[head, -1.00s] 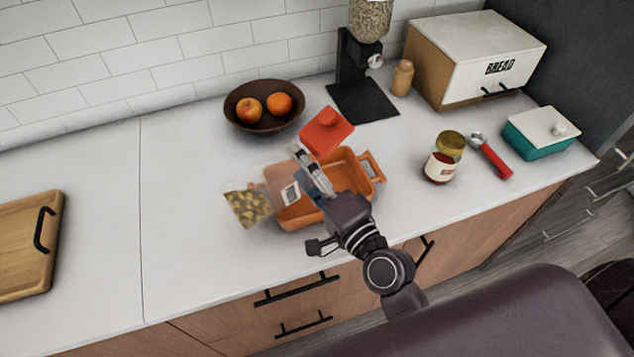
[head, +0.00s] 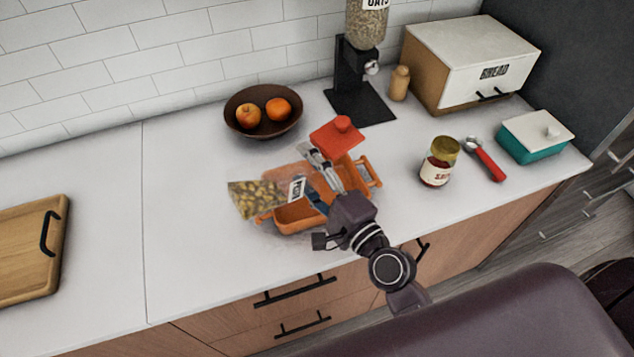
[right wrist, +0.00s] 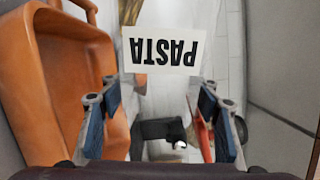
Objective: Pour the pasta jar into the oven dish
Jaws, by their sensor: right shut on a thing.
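The pasta jar (head: 246,199) is clear, with yellowish pasta gathered in its left end and a white label. My right gripper (head: 314,181) is shut on it and holds it tilted, nearly lying, over the orange oven dish (head: 296,217). In the right wrist view the upside-down PASTA label (right wrist: 163,50) shows just beyond the fingers. The oven dish (right wrist: 22,85) fills the left of that view. The jar and gripper hide part of the dish; whether pasta lies inside cannot be told. My left gripper is not in view.
A red lid-like piece (head: 337,137) is just behind the dish. A brown fruit bowl (head: 262,128), oats dispenser (head: 357,85), sauce jar (head: 438,163) and red-handled tool (head: 488,162) stand around. A wooden board (head: 28,255) is far left; the counter between is clear.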

